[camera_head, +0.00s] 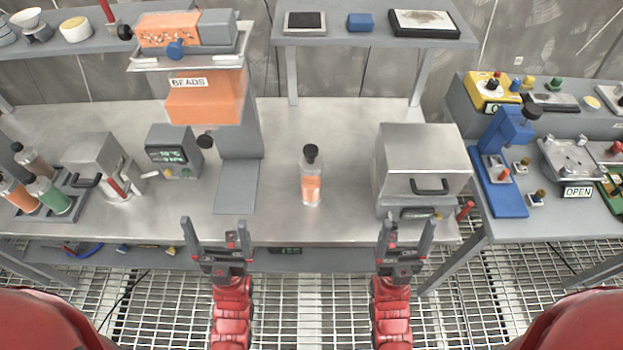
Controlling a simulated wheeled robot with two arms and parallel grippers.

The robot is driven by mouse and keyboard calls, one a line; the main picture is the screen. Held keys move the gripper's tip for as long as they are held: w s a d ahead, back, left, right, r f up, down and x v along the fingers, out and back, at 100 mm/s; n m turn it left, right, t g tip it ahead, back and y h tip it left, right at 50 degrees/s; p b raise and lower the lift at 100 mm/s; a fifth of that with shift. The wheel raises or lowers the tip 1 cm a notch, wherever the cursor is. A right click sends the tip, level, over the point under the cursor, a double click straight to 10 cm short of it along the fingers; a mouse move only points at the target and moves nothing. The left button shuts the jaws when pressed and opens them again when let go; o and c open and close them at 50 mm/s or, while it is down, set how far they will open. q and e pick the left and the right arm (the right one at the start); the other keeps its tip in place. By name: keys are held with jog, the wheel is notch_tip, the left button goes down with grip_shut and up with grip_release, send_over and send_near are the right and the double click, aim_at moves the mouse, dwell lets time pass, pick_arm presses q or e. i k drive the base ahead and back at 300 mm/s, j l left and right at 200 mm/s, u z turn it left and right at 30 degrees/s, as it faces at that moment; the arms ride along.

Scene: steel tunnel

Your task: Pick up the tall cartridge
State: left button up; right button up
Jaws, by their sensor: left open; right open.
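A tall clear cartridge (311,178) with orange contents and a black cap stands upright on the steel table (340,225), near the middle of the head view. My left gripper (215,235) is open and empty at the table's front edge, to the left of and nearer than the cartridge. My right gripper (406,237) is open and empty at the front edge, to the right of and nearer than the cartridge. Neither gripper touches the cartridge. More capped cartridges, one of them green (50,194), stand in a rack at the far left.
An orange beads dispenser (205,105) stands left of the cartridge, with a small display box (172,152) beside it. A steel box with a handle (422,165) stands to the right. A raised shelf (370,38) is behind. The table around the cartridge is clear.

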aim_at(310, 174)
jog(key=k+l+u, duration=0.1)
jog(key=l+u, duration=0.3)
jog(key=k+l+u, duration=0.1)
jog(key=l+u, duration=0.25)
jog(key=k+l+u, duration=0.15)
jog(key=u, duration=0.25)
jog(key=l, duration=0.1)
